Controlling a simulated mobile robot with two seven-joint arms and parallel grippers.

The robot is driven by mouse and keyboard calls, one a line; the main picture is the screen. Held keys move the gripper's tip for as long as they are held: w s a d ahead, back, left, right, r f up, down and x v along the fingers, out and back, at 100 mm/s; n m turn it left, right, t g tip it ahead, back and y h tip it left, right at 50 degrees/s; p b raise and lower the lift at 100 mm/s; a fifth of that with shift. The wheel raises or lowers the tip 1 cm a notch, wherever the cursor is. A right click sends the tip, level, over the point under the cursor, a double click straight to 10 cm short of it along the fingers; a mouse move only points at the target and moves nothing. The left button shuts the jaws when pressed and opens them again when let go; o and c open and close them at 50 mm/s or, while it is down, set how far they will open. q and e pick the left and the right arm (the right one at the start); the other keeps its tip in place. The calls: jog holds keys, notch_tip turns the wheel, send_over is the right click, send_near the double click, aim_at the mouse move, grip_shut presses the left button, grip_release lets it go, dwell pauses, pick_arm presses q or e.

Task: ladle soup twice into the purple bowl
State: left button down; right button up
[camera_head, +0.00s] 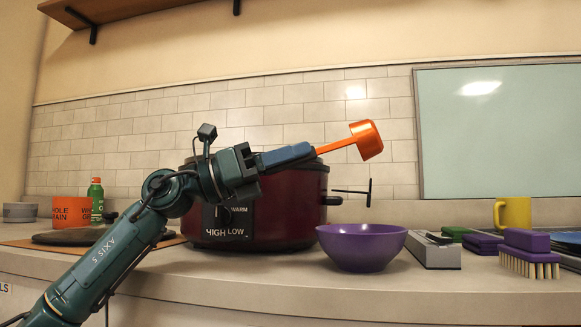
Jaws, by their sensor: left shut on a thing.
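The purple bowl (361,249) stands upright on the counter, to the right of and in front of the dark red slow cooker (285,215). What is inside the bowl cannot be seen. My left gripper (311,152) is shut on the handle of an orange ladle (366,141). It holds the ladle above the cooker's rim, with the scoop up and to the right, tilted. Whether the scoop holds soup cannot be told. The cooker's inside is hidden, and my arm covers part of its front. My right gripper is not in view.
A dark lid (70,237) lies on a board at the left, near an orange container (72,212) and a green bottle (96,198). A whetstone-like block (432,252), a purple brush (528,254) and a yellow mug (513,214) stand right of the bowl. The front counter strip is clear.

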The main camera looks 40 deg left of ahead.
pick_arm(q)
jog(key=shift+s+f, duration=0.1)
jog(key=shift+f+n+t, duration=0.2)
jog(key=shift+n+t, duration=0.2)
jog(key=shift+t, duration=0.2)
jog(key=shift+f, duration=0.15)
jog(key=shift+f+n+t, duration=0.3)
jog(key=shift+t, duration=0.2)
jog(key=shift+f+h, duration=0.1)
jog(key=shift+h, duration=0.2)
jog(key=shift+f, duration=0.15)
dwell(1.3)
